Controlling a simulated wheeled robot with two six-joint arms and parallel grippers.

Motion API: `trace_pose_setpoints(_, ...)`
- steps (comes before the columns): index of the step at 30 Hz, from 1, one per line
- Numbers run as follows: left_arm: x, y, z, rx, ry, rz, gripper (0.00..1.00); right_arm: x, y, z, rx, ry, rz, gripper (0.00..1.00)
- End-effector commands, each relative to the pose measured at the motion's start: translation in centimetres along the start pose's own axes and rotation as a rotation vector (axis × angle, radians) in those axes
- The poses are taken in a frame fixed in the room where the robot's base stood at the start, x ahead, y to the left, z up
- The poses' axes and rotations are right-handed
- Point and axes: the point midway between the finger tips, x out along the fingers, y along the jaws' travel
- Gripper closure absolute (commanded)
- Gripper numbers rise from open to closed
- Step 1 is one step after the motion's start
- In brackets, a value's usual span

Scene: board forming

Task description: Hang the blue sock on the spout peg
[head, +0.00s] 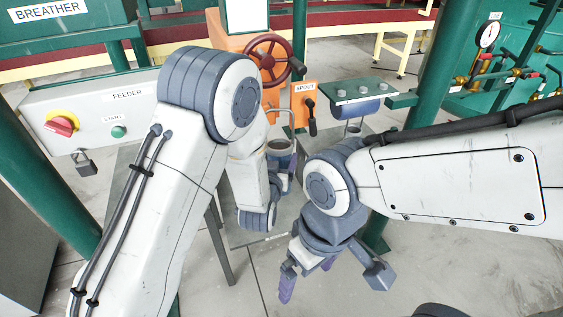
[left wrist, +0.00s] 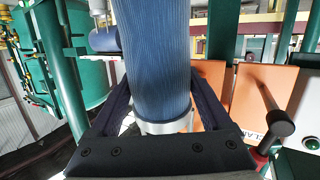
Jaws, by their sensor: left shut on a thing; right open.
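The ribbed blue sock (left wrist: 155,70) fills the middle of the left wrist view, running out of the top edge. My left gripper (head: 283,175) is shut on it, one finger along each side. A silver-grey ring (left wrist: 165,124) shows at the sock's lower end in that view. In the head view the sock is small and partly hidden by my left arm, below a grey round rim (head: 280,146). I cannot tell which part is the spout peg; an orange panel marked SPOUT (head: 304,88) is just beyond. My right gripper (head: 308,276) is open and empty, lower and nearer.
A black lever (head: 312,127) hangs by the SPOUT panel. A green plate (head: 352,90) with a blue cylinder (head: 356,109) under it stands to the right. The feeder box (head: 95,108), a red handwheel (head: 269,58) and green posts crowd the area. Open floor shows lower right.

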Motion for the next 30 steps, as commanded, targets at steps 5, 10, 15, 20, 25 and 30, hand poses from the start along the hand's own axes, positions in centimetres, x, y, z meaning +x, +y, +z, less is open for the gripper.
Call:
trace_pose_setpoints(5, 0.00, 0.04, -0.07, 0.000, 0.002, 0.001, 0.88, -0.01, 0.00, 0.00, 0.000, 0.000, 0.000, 0.00)
trace_pose_setpoints(10, 0.25, -0.10, -0.09, -0.001, 0.002, 0.000, 0.88, 0.15, 0.01, 0.01, 0.000, 0.000, 0.000, 0.00)
trace_pose_setpoints(15, 0.62, -0.32, -0.17, -0.001, 0.003, 0.000, 0.88, 0.35, 0.03, 0.02, 0.000, 0.000, 0.000, 0.00)
trace_pose_setpoints(20, 0.90, -0.51, -0.24, 0.000, 0.002, 0.000, 0.88, 0.48, 0.03, 0.03, 0.000, 0.000, 0.000, 0.00)
trace_pose_setpoints(25, 0.94, -0.52, -0.27, 0.000, 0.002, 0.001, 0.88, 0.46, 0.03, 0.03, 0.000, 0.000, 0.000, 0.00)
trace_pose_setpoints(30, 0.93, -0.52, -0.27, 0.000, 0.002, 0.001, 0.88, 0.46, 0.03, 0.02, 0.000, 0.000, 0.000, 0.00)
